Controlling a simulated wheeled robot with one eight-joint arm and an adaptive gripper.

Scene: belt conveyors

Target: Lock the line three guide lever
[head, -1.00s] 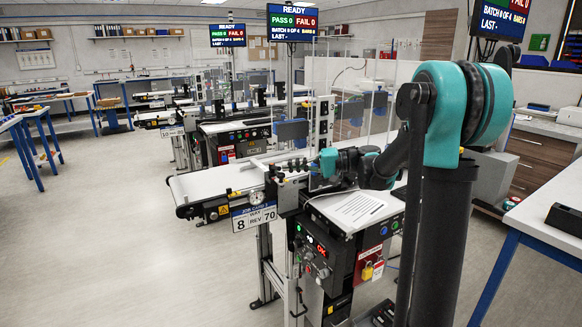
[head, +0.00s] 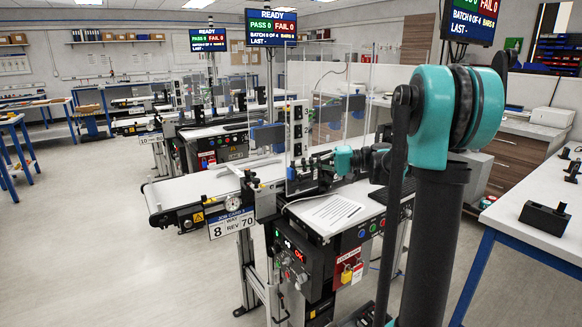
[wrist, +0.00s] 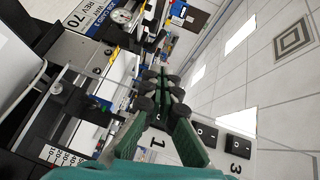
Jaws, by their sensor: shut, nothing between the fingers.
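My gripper (head: 312,166) is at the end of the teal arm, beside the near conveyor's clear guard panels. In the wrist view its green fingers with dark pads (wrist: 163,90) are together, with nothing seen between them. A white post (head: 298,130) with black squares and numbers stands just beyond the gripper. In the wrist view, black plates (wrist: 240,148) with the numbers 1 and 3 lie below and right of the fingers. I cannot make out which part is the line three guide lever, nor its position.
The near conveyor belt (head: 190,190) carries a job card sign (head: 231,224) and a dial gauge (head: 233,202). A control box (head: 290,255) with a lock tag (head: 350,268) is below. A white bench (head: 530,220) is at right. Open floor (head: 100,270) lies at left.

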